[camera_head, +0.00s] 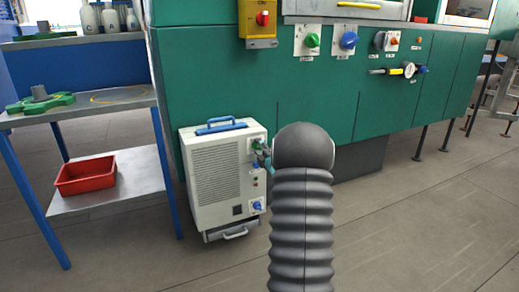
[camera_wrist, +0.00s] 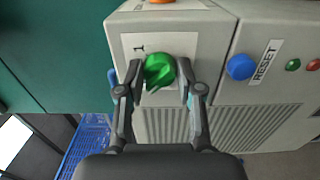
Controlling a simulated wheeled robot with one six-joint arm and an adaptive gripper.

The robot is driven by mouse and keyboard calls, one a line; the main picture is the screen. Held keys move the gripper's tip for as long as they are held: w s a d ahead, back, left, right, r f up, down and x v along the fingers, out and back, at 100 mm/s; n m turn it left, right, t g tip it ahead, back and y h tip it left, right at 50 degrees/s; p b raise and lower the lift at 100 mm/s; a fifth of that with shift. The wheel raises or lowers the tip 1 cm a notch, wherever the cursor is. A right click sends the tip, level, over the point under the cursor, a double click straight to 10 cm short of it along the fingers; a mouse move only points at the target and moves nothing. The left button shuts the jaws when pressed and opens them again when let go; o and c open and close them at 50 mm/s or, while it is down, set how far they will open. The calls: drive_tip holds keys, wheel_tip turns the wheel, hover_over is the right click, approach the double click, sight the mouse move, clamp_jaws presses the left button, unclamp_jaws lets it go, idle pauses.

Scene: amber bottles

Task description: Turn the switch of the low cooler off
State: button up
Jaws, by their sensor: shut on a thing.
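The low cooler (camera_head: 215,172) is a pale grey box with a vented front and a blue top handle, standing on the floor against the green cabinet. Its switch is a green rotary knob (camera_wrist: 159,69) on a white plate, with a "1" marked beside it in the wrist view. My gripper (camera_wrist: 161,72) has one finger on each side of the knob and is shut on it. In the head view my gripper (camera_head: 262,155) is at the upper right of the cooler's front, partly hiding the switch.
A blue button (camera_wrist: 241,67) labelled RESET is beside the knob. The green cabinet (camera_head: 220,80) carries a yellow box with a red knob (camera_head: 263,18), and green (camera_head: 312,40) and blue (camera_head: 349,40) knobs. A red bin (camera_head: 86,175) sits on a shelf at left. Floor at right is clear.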

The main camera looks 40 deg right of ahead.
drive_tip(key=o, duration=1.2)
drive_tip(key=shift+a, duration=0.1)
drive_tip(key=shift+c, duration=0.2)
drive_tip(key=shift+s, duration=0.6)
drive_tip(key=v, duration=1)
drive_tip(key=shift+s, duration=0.35)
